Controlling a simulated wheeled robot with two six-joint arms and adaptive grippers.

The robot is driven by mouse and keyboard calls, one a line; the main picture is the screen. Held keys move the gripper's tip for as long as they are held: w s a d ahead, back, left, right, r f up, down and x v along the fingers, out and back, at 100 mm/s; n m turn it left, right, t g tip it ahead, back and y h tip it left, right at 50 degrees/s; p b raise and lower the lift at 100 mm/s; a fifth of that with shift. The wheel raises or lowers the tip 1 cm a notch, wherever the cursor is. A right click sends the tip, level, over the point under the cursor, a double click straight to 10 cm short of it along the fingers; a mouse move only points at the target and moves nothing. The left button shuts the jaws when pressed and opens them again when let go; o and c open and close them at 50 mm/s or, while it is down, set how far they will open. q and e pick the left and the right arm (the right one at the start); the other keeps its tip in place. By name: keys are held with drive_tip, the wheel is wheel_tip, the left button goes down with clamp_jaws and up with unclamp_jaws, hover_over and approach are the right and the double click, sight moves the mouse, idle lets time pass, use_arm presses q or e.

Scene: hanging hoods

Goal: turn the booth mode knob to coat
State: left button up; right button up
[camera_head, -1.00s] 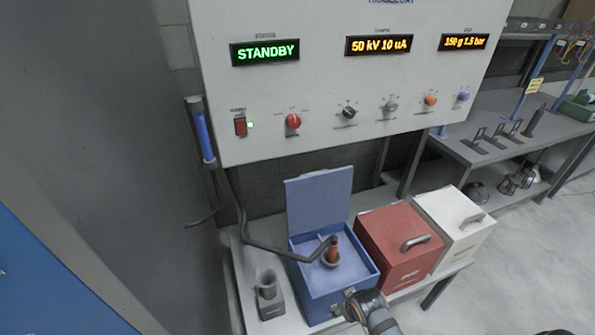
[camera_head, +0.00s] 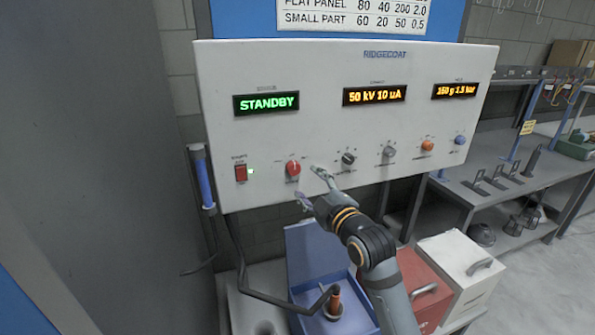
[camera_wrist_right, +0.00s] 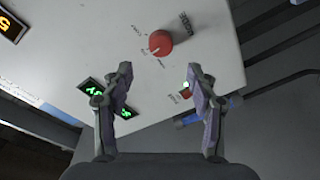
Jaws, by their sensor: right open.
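The red booth mode knob (camera_head: 293,168) sits on the white control panel (camera_head: 225,75), right of the red power switch. Its pointer is up in the head view. It also shows in the right wrist view (camera_wrist_right: 160,42), ahead of the fingers, with the word MODE beside it; the small position labels are too blurred to read surely. My right gripper (camera_head: 311,186) is open and empty, just below and right of the knob and apart from it. In the right wrist view its fingers (camera_wrist_right: 160,98) are spread wide with nothing between them. My left gripper is not in view.
A red power switch (camera_head: 241,172) with a green light is left of the knob. A black knob (camera_head: 348,159) and other knobs are to the right. The status display (camera_head: 266,103) reads STANDBY. A blue box (camera_head: 312,255), red box (camera_head: 423,268) and white box (camera_head: 462,262) stand below.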

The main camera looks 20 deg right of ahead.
sight(294, 170)
drive_tip(key=w, duration=0.2)
drive_tip(key=w+p, duration=0.1)
drive_tip(key=w, duration=0.1)
drive_tip(key=w+a, duration=0.1)
drive_tip(key=w, duration=0.1)
drive_tip(key=shift+w+p, duration=0.3)
drive_tip(key=shift+p, duration=0.1)
drive_tip(key=shift+w, duration=0.45)
drive_tip(key=shift+a, duration=0.1)
drive_tip(key=shift+c, duration=0.6)
drive_tip(key=shift+f, duration=0.1)
drive_tip(key=c, duration=1.1)
drive_tip(key=shift+o, duration=0.2)
